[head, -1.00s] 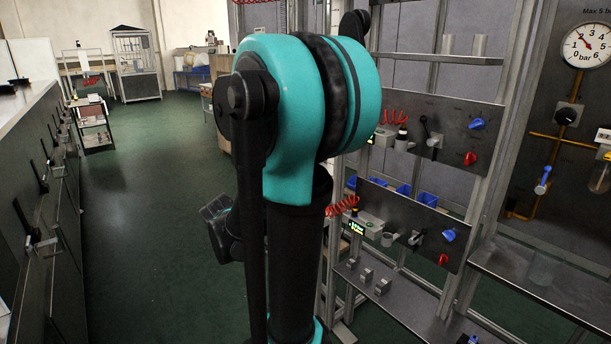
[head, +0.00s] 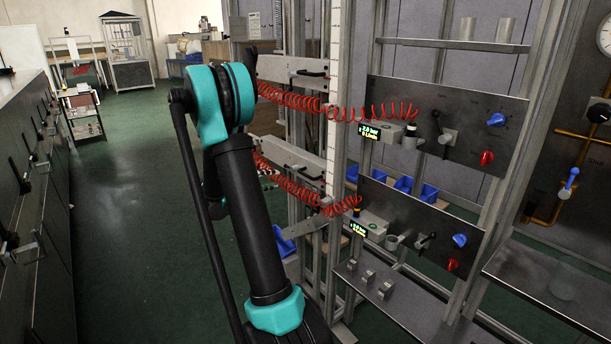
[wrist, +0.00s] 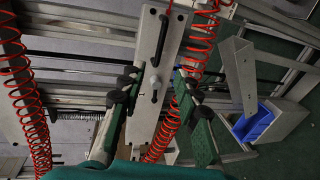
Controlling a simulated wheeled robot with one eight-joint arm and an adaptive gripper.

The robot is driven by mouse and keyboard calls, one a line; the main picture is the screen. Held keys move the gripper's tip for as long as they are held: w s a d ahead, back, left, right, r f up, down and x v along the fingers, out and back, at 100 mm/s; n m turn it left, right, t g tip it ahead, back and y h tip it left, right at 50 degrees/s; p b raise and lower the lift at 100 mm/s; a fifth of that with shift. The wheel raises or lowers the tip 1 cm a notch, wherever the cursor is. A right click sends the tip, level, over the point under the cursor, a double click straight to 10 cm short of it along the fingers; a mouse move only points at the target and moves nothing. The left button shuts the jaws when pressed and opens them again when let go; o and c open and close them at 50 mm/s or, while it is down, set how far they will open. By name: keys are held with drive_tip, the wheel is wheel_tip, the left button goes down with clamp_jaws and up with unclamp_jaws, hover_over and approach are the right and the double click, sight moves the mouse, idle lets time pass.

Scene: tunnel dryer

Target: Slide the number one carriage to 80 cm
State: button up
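Two grey metal carriages stand on the upright frame in the head view, an upper one (head: 290,68) and a lower one (head: 290,152), each with a red coiled hose. No number is readable on either. A white vertical scale strip (head: 336,75) runs beside them; its figures are too small to read. In the wrist view a grey carriage plate (wrist: 158,62) with a black handle (wrist: 160,40) and a small pale knob (wrist: 154,82) lies between the two fingers of my gripper (wrist: 154,88). The fingers are spread, one on each side; contact cannot be told. The head view hides my gripper behind my arm.
Red coiled hoses (head: 300,100) hang between the carriages and the valve panels (head: 440,125). A blue bin (head: 284,243) sits low beside the frame and also shows in the wrist view (wrist: 252,122). Open green floor (head: 130,200) lies to the left.

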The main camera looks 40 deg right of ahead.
sight(305, 175)
drive_tip(key=x, duration=1.6)
drive_tip(key=shift+w+d+f, duration=0.1)
drive_tip(key=shift+d, duration=0.25)
clamp_jaws()
